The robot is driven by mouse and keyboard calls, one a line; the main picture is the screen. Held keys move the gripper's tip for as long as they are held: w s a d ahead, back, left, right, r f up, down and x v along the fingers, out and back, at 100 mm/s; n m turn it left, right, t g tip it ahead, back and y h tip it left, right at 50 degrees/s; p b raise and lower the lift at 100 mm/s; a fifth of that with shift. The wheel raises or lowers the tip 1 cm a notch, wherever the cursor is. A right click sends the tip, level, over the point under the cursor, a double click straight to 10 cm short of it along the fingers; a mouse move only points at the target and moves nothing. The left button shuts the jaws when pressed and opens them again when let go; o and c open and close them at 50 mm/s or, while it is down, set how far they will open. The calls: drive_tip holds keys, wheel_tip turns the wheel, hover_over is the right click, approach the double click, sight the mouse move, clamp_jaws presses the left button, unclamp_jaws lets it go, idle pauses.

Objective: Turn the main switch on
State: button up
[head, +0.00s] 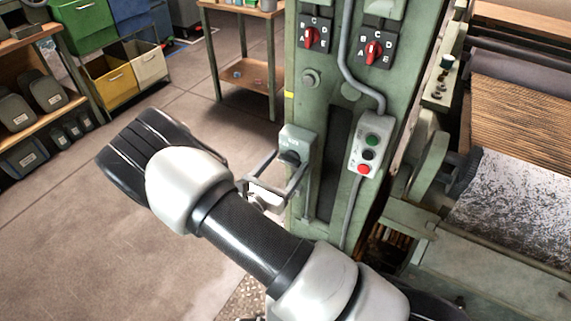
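A small grey-green switch box (297,138) with a black knob (289,158) is mounted on the left edge of the green machine column. Its lettering is too small to read, and I cannot be sure that it is the main switch. My gripper (287,166) is just in front of this box, with its two fingers spread apart. The knob shows between the fingertips. I cannot tell whether either finger touches it, and the knob's exact turn position is unclear.
Two red rotary selectors (317,38) (373,49) sit higher on the column (310,100). A push-button box (370,145) with green, black and red buttons is to the right. Rollers with cloth (520,110) lie far right. The floor (100,240) at left is clear.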

drive_tip(key=c, duration=0.8)
drive_tip(key=shift+c, duration=0.2)
drive_tip(key=shift+m, duration=0.4)
drive_tip(key=m+b, duration=0.2)
drive_tip(key=shift+f+m, duration=0.15)
drive_tip(key=shift+m, duration=0.25)
drive_tip(key=m+b, duration=0.2)
drive_tip(key=m, duration=0.1)
drive_tip(key=shift+s+d+f+m, duration=0.1)
drive_tip(key=shift+m, duration=0.2)
drive_tip(key=m+b, duration=1)
drive_tip(key=shift+d+f, duration=0.1)
drive_tip(key=shift+m, duration=0.5)
